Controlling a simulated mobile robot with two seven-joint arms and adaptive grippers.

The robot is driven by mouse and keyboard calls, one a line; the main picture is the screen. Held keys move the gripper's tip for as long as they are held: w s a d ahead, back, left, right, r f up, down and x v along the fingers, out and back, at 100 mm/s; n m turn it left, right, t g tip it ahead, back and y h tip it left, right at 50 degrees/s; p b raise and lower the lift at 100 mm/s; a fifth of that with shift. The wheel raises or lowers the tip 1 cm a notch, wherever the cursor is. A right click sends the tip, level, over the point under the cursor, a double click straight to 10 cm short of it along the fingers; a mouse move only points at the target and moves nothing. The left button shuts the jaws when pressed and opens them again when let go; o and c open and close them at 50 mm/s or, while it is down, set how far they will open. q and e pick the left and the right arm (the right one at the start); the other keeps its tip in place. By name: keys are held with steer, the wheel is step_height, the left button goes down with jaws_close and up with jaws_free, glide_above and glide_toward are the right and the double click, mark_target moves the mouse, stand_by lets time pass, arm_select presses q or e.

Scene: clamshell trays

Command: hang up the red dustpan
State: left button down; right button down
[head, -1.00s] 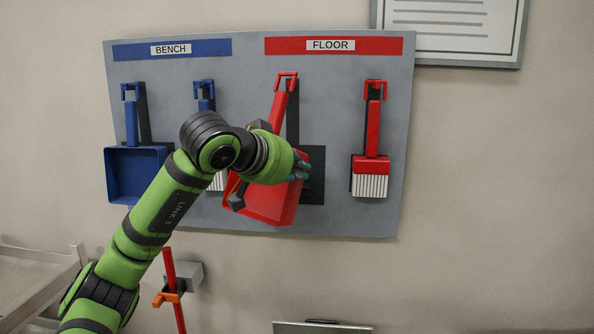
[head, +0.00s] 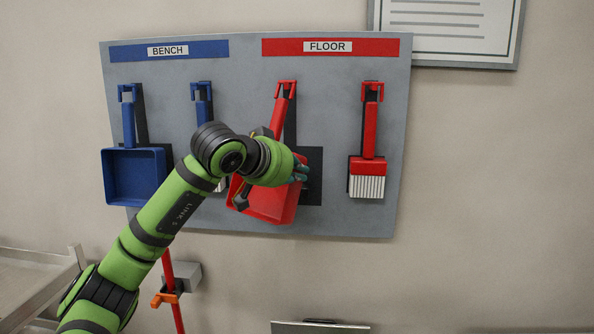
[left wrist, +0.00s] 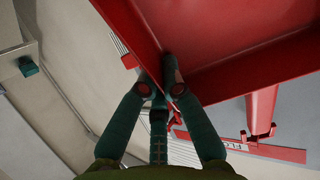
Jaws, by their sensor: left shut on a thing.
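The red dustpan (head: 268,206) is in front of the grey tool board, below the red FLOOR label. It is tilted, its handle (head: 283,110) leaning up to the right and its pan down to the left. The handle's top is at the red hook (head: 287,84); I cannot tell whether it is seated on it. My left gripper (head: 300,172) is shut on the pan's edge at its right side. In the left wrist view, the fingers (left wrist: 172,88) pinch the red wall of the dustpan (left wrist: 215,45). My forearm hides part of the handle and pan. My right gripper is not in view.
On the tool board (head: 335,105), a blue dustpan (head: 134,178) and a partly hidden blue brush (head: 204,107) hang at left. A red brush (head: 368,165) hangs at right. A framed sheet (head: 450,30) is above right. A grey wall holder (head: 188,277) is below.

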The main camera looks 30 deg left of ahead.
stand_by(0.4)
arm_select(q)
steer(key=c, duration=1.3)
jaws_free()
steer(key=shift+s, duration=0.1)
steer(key=v, duration=1.2)
steer(key=shift+a, duration=0.1)
